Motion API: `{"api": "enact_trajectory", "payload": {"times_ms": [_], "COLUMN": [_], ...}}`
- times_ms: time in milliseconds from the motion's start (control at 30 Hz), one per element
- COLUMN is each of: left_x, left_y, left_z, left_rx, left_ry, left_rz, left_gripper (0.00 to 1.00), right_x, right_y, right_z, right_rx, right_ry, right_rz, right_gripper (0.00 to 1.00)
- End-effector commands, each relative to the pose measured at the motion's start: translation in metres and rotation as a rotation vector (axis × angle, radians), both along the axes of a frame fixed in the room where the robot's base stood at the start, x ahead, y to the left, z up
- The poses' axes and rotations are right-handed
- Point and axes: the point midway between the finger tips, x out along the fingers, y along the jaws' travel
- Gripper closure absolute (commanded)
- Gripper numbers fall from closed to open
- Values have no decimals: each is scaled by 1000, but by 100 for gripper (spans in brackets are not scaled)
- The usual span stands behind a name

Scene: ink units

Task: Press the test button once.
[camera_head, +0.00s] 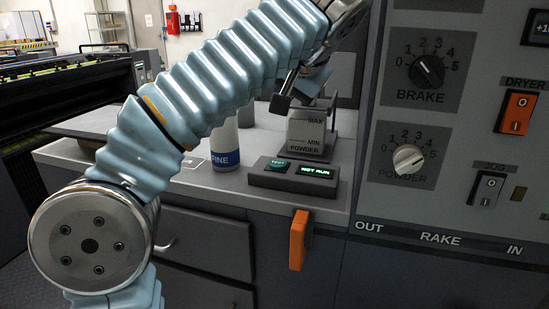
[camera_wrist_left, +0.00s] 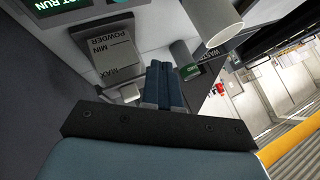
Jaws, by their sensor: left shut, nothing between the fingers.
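The test button (camera_head: 279,164) is a small dark button with green lettering on a low dark box (camera_head: 290,181) on the grey counter. Beside it on the same box, a lit display (camera_head: 316,171) reads NOT RUN. My right gripper is not in view.
A powder container (camera_head: 308,131) marked MAX and MIN stands right behind the button box. A white and blue bottle (camera_head: 224,147) stands to its left. A control panel (camera_head: 450,130) with knobs and switches rises at right. An orange handle (camera_head: 298,240) sticks out below the counter edge.

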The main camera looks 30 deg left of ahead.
Motion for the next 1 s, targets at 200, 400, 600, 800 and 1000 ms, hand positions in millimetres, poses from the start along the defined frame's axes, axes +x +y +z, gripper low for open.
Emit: {"api": "enact_trajectory", "payload": {"times_ms": [200, 400, 600, 800, 1000], "left_x": [0, -1, 0, 0, 0], "left_y": [0, 1, 0, 0, 0], "left_z": [-3, -23, -52, -81, -88], "left_rx": [1, 2, 3, 0, 0], "left_ry": [0, 3, 2, 1, -1], "left_rz": [0, 1, -1, 1, 1], "left_gripper": [100, 100, 100, 100, 100], "right_x": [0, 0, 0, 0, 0], "right_y": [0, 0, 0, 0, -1], "right_z": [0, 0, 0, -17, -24], "right_rx": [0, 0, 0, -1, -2], "right_ry": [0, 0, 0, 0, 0], "right_rz": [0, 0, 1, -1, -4], "right_gripper": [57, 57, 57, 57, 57]}}
